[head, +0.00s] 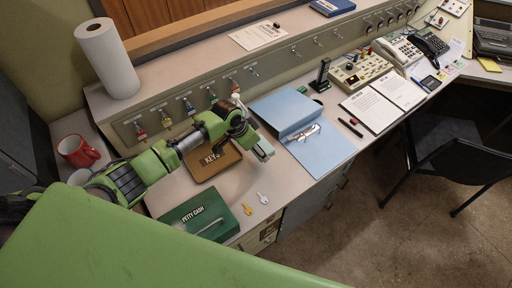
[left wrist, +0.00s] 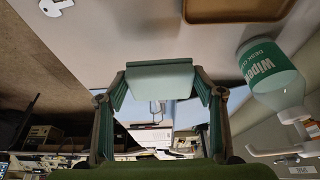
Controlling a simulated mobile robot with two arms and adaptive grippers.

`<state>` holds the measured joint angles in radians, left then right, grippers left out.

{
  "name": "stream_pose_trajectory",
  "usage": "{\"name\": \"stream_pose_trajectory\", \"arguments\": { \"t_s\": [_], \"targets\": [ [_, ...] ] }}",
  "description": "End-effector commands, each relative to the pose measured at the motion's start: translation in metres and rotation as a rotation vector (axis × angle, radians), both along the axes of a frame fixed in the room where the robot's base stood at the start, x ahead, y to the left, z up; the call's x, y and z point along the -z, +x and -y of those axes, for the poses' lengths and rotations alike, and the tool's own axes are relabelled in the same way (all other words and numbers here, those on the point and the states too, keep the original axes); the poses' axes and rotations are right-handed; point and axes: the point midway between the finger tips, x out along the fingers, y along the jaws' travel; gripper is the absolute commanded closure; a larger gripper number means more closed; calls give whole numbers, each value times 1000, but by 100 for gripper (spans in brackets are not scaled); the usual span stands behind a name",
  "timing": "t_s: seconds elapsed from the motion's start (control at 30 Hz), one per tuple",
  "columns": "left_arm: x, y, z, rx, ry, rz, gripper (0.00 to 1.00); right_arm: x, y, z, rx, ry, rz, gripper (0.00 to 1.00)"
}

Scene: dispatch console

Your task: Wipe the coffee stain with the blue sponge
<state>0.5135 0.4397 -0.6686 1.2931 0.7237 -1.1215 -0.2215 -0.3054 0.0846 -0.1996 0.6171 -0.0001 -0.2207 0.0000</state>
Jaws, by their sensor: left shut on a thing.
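The sponge (head: 265,152) shows small at the gripper's end in the head view. I cannot tell whether it touches the desk. I cannot make out a coffee stain; the arm and gripper cover part of the desk. My right gripper is not in view.
A wipes bottle (left wrist: 268,75) stands close by. A red mug (head: 74,150) and paper roll (head: 107,60) are left. Bare desk lies below the gripper.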

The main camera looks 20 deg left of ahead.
Motion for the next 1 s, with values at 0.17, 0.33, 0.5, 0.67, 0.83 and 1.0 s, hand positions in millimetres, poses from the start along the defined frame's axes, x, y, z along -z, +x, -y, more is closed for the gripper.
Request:
{"name": "stream_pose_trajectory", "arguments": {
  "t_s": [0.17,0.33,0.5,0.67,0.83,1.0],
  "targets": [
    [-20,1,1,-3,-1,1,62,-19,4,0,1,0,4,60],
    [-22,1,1,-4,-1,0,62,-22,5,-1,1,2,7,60],
    [-21,2,1,-4,-1,0,62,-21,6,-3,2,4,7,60],
    [-21,2,1,-4,-1,0,62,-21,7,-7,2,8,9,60],
    [-22,2,1,-4,0,1,62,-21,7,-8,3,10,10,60],
    [-40,7,5,-35,-1,6,62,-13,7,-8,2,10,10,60]
  ]
}}
